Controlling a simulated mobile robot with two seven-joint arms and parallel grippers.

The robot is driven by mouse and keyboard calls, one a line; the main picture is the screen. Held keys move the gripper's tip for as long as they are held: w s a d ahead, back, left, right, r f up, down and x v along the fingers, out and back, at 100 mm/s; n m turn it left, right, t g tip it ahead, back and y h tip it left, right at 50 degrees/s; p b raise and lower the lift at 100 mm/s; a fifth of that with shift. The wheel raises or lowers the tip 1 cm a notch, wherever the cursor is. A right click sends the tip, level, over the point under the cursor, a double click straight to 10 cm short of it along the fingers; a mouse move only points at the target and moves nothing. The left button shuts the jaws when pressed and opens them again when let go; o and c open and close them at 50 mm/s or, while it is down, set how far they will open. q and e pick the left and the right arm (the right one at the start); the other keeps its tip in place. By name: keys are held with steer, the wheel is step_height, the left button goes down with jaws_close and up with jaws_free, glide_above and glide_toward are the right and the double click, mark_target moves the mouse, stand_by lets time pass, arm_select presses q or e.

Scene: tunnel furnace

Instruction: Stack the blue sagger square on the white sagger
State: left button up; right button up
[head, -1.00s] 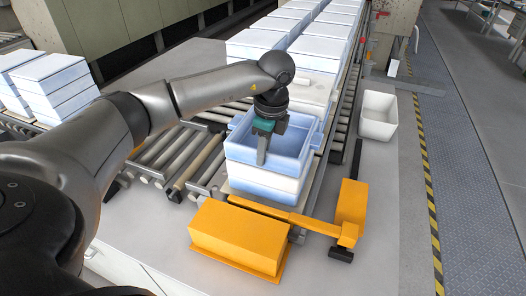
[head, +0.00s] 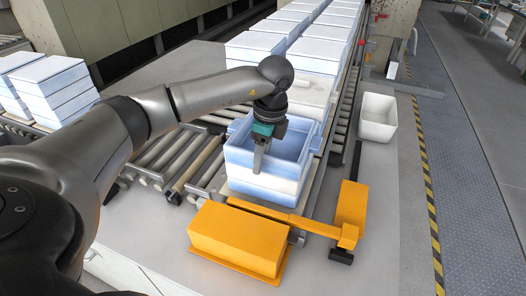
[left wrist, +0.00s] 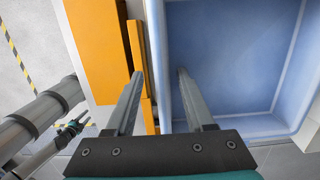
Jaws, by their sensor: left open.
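The blue sagger (head: 240,157), an open square box, sits on top of the white sagger (head: 262,187) at the end of the roller line. Their visible sides look roughly in line; the far sides are hidden. My left gripper (head: 258,170) is at the blue sagger's near wall, pointing down. In the left wrist view my left gripper (left wrist: 160,72) is open, with one finger over the inside of the blue sagger (left wrist: 230,60) and the other outside its wall. In that view my right gripper (left wrist: 72,128) shows small at the lower left; its jaw state is unclear.
An orange block (head: 238,238) and an orange pusher bar (head: 290,218) stand close in front of the stack. Rows of lidded saggers (head: 310,55) stand behind it. A white bin (head: 378,118) is to the right. More stacked saggers (head: 50,85) stand at the left.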

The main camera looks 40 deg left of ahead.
arm_select(q)
step_height(320, 180, up, 15)
steer(key=d+p, duration=0.1)
steer(key=shift+w+d+r, duration=0.2)
steer(key=shift+w+d, duration=0.05)
steer(key=shift+d, duration=0.15)
